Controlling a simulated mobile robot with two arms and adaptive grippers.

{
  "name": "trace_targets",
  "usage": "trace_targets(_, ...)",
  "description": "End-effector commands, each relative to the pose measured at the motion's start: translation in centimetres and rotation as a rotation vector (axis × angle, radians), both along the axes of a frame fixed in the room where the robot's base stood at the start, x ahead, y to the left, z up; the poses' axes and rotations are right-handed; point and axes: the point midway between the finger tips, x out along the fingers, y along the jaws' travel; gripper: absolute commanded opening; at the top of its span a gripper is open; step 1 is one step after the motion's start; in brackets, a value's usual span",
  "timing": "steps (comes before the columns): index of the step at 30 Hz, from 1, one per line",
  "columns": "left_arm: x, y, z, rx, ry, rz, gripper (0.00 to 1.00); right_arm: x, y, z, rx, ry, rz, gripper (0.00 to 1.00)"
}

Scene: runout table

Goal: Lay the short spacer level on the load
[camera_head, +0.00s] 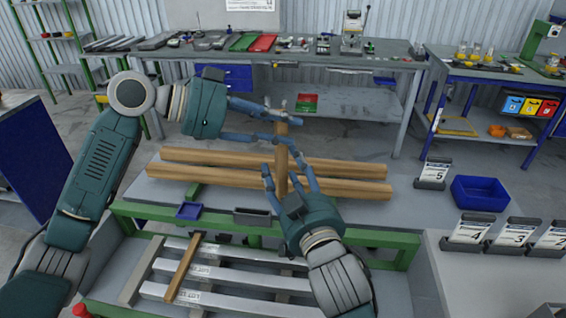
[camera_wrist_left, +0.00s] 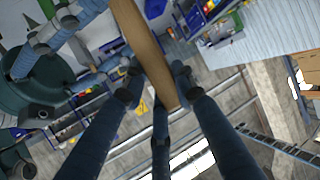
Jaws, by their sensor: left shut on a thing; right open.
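The short spacer (camera_head: 282,158) is a wooden bar standing upright in the air in the head view. My left gripper (camera_head: 277,127) is shut on its upper end. In the left wrist view the spacer (camera_wrist_left: 146,50) runs between my left fingers. My right gripper (camera_head: 288,180) has its fingers spread around the lower part of the spacer and is open; whether they touch it I cannot tell. The load looks to be the pale grey labelled bars (camera_head: 225,276) at the bottom. One thin wooden strip (camera_head: 183,268) lies across their left part.
Two long wooden beams (camera_head: 230,181) lie on the table behind my right gripper. A green frame (camera_head: 150,211) edges the load. A small blue tray (camera_head: 189,211) and a dark holder (camera_head: 252,216) sit near it. A blue bin (camera_head: 479,194) and number cards (camera_head: 468,231) stand at the right.

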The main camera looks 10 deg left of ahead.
Motion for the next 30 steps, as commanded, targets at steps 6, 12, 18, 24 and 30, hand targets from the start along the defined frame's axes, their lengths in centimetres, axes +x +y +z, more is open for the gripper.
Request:
trace_targets(6,0.0,0.0,0.0,-0.001,0.0,0.0,0.0,2.2,0.9,0.0,-0.001,-0.001,0.0,0.51)
trace_targets(12,0.0,0.0,0.0,-0.001,0.0,0.0,0.0,2.6,1.2,0.0,0.0,0.0,0.0,0.51)
trace_targets(18,0.0,0.0,0.0,-0.001,0.0,0.0,0.0,2.6,1.1,0.0,0.0,0.0,0.0,0.45)
trace_targets(24,0.0,0.0,0.1,-0.001,-0.002,0.0,0.0,2.5,1.2,-0.1,0.001,0.0,0.001,0.05)
trace_targets(30,0.0,-0.1,0.2,-0.003,-0.002,0.0,0.45,2.5,1.3,-0.1,0.001,0.001,0.003,0.01)
